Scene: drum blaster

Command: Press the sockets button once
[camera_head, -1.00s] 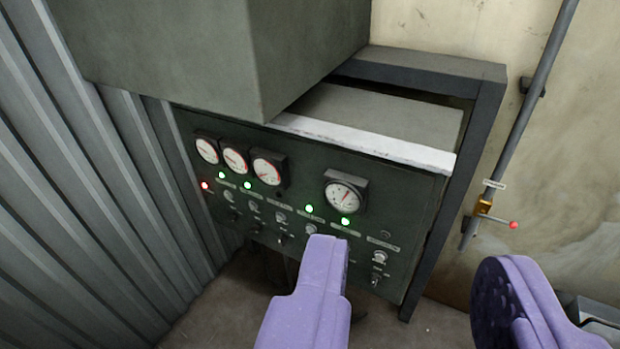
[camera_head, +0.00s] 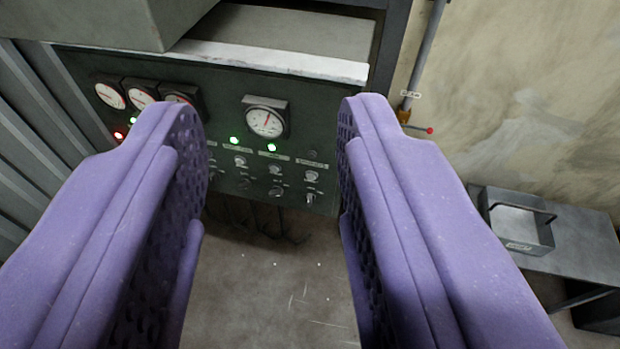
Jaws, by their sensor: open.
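A dark green control panel (camera_head: 225,180) faces me beyond my fingers, with gauges, lit lamps and rows of small knobs or buttons. The labels are too small to read, so I cannot tell which one is the sockets button. A column of controls (camera_head: 311,177) sits at the panel's right end, and more controls (camera_head: 275,170) stand just left of it. My gripper (camera_head: 270,125) is open and empty. Its two purple padded fingers frame the right part of the panel and stand apart from it. The left finger hides some of the panel's left controls.
A round gauge (camera_head: 265,122) sits above the right controls. A pipe with a red-tipped lever (camera_head: 418,129) runs up the wall at right. A grey bench (camera_head: 570,245) with a metal tray (camera_head: 518,222) stands at the right. The floor (camera_head: 275,285) before the panel is clear.

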